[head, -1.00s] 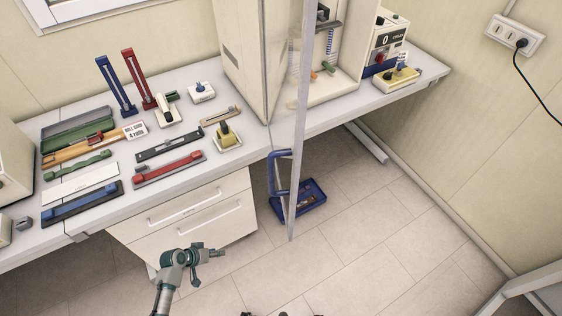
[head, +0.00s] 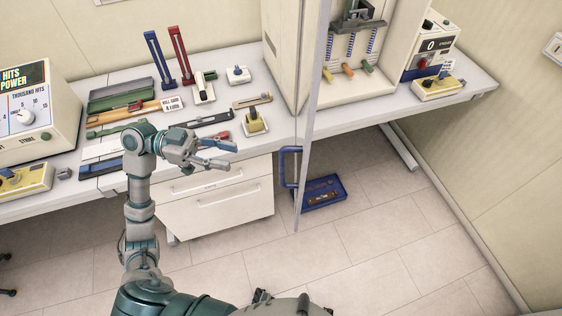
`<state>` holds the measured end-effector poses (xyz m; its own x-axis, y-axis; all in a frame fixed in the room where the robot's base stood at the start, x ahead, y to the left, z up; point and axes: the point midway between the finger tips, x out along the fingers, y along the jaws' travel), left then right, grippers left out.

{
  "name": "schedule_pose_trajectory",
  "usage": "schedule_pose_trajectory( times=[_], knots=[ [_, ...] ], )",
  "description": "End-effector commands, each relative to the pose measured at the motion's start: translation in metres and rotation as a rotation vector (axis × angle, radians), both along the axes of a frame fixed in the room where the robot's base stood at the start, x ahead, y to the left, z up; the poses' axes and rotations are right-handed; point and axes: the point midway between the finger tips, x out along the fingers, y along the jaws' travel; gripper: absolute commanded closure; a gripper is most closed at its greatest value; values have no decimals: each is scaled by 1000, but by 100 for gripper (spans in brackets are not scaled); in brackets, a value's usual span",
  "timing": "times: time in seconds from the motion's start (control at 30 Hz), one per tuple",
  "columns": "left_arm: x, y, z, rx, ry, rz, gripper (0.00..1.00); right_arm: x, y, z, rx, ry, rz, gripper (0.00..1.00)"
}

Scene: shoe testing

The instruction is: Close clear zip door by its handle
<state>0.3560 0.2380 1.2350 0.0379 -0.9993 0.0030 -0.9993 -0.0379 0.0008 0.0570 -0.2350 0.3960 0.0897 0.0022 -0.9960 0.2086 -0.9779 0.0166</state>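The clear door (head: 310,125) of the tall cream cabinet stands swung open towards me, seen almost edge-on as a thin pale panel. Its blue D-shaped handle (head: 284,168) sticks out from the left side near the door's lower end. My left gripper (head: 234,157) is raised over the front of the bench, left of the handle and clearly apart from it. Its fingers are spread and empty, pointing right towards the handle. My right gripper is not in view.
The bench (head: 268,138) holds several tools and a red-blue pair of uprights (head: 180,56). A counter box (head: 428,48) stands right of the cabinet (head: 285,50). A blue tray (head: 323,193) lies on the floor behind the door. The floor at right is clear.

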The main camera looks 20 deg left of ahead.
Motion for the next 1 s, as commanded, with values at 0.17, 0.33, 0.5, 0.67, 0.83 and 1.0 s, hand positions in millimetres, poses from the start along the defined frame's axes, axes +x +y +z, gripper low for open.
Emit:
schedule_pose_trajectory(
  times=[0.17, 0.33, 0.5, 0.67, 0.83, 1.0],
  knots=[
    [0, -46, 4, 0, -1, -4, 61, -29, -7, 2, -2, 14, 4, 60],
    [3, -85, 4, -2, 1, -3, 61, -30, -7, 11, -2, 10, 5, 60],
    [4, -112, 2, -2, 4, -1, 61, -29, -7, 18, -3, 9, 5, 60],
    [5, -125, 1, -2, 3, 1, 61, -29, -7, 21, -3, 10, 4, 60],
    [5, -128, 1, -2, 3, 2, 61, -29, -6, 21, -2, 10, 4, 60],
    [5, -128, 0, -1, 3, 2, 66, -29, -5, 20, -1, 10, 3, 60]
  ],
)
